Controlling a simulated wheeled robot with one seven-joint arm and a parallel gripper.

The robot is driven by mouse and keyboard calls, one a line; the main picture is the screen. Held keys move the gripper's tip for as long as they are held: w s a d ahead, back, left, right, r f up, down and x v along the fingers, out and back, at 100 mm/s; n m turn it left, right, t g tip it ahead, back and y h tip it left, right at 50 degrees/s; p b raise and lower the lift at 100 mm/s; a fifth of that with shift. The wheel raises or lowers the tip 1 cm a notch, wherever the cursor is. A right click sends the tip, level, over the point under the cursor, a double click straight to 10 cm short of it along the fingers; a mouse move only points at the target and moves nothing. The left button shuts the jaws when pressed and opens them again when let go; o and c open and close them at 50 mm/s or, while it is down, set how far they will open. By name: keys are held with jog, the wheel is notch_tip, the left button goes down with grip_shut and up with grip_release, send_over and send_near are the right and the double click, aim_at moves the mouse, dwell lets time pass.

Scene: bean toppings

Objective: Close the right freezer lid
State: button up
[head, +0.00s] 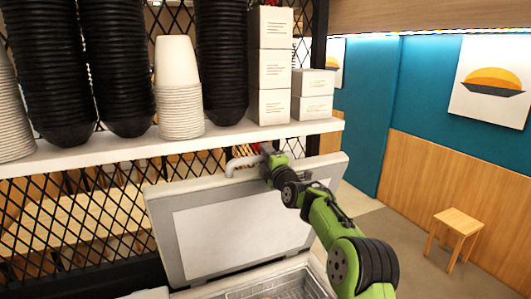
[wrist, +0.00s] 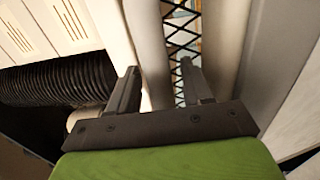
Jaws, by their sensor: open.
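The freezer lid (head: 240,240) stands raised, its pale inner panel facing the head camera. A curved whitish handle (head: 240,163) shows at its top edge. My gripper (head: 268,152) is at the top edge of the lid, just right of the visible part of the handle, under the wall shelf. In the wrist view my gripper (wrist: 158,75) is open, with its two dark fingers apart. Pale bars run past and between the fingers; I cannot tell whether the fingers touch the handle. Part of the lid's right side is hidden by my arm.
A white shelf (head: 160,148) hangs close above the gripper, holding stacked black bowls (head: 120,70), white cups (head: 180,90) and boxes (head: 270,70). A wire basket (head: 275,287) sits in the open freezer. Black lattice stands behind. A stool (head: 455,230) stands on the floor at right.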

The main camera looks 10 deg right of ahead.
jog(key=shift+s, duration=0.1)
jog(key=shift+c, duration=0.2)
jog(key=shift+f, duration=0.1)
grip_shut()
